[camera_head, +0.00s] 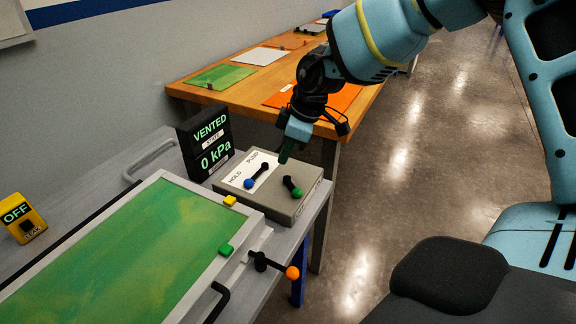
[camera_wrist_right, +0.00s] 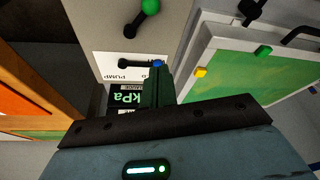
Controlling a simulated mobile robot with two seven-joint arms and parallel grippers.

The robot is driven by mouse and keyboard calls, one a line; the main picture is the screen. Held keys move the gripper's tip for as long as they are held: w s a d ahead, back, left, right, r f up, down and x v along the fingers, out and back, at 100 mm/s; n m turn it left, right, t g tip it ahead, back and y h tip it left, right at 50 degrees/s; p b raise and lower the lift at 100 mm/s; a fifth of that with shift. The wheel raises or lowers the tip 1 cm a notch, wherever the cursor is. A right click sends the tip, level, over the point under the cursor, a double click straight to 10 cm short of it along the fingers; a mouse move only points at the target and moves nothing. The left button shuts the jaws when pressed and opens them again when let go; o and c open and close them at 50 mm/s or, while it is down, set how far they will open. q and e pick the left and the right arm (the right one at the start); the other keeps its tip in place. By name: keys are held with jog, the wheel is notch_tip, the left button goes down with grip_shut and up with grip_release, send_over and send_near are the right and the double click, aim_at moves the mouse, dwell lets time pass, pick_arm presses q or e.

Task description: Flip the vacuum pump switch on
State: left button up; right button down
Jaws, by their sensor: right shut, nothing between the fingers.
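A grey control box (camera_head: 310,205) stands on the bench with a white plate marked HOLD and PUMP. A blue-tipped black lever (camera_head: 257,176) lies across this plate. A green-tipped black lever (camera_head: 292,186) sits to its right. A yellow box (camera_head: 33,231) at the far left reads OFF and carries a black switch; its small lower label is hard to read. My right gripper (camera_head: 285,157) is shut and empty above the control box's back edge. In the wrist view its dark fingers (camera_wrist_right: 158,88) appear just below the blue knob (camera_wrist_right: 158,63); contact cannot be told. My left gripper is out of view.
A black display (camera_head: 208,144) behind the box reads VENTED and 0 kPa. A green-topped framed bath (camera_head: 125,255) fills the bench's front left, with an orange-tipped lever (camera_head: 290,272) at its corner. A wooden table (camera_head: 230,105) with coloured sheets stands behind.

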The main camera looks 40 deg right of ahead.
aim_at(293, 188)
jog(key=x, duration=0.8)
jog(key=shift+w+a+f, duration=0.1)
jog(key=shift+f, duration=0.3)
jog(key=shift+s+d+f+p, duration=0.2)
jog(key=shift+s+d+p, duration=0.15)
jog(key=shift+s+d, duration=0.35)
jog(key=shift+s+d+f+p, duration=0.25)
jog(key=shift+s+d+p, duration=0.05)
jog(key=shift+s+d, duration=0.35)
jog(key=shift+d, duration=0.15)
